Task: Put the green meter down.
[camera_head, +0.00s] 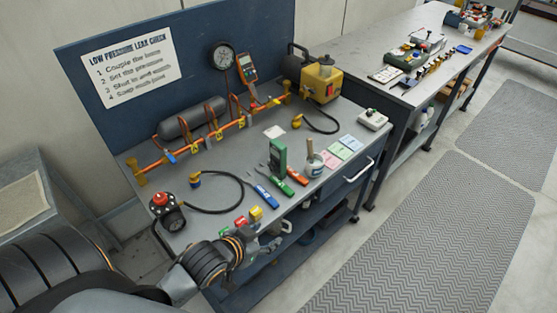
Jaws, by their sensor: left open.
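The green meter (277,158) stands upright on the grey bench top, behind the row of coloured-handled tools. My left gripper (272,238) is by the bench's front edge, below and to the left of the meter in the picture. It is open and clear of the meter, with nothing seen in it. The wrist hides part of the gripper. My right gripper is not in view.
Blue- (265,196), green- (276,186) and red-handled (297,176) tools lie close before the meter. A white pot (314,166) stands to its right. Small coloured blocks (241,222) lie near my gripper. A black hose (228,208) curves to the left.

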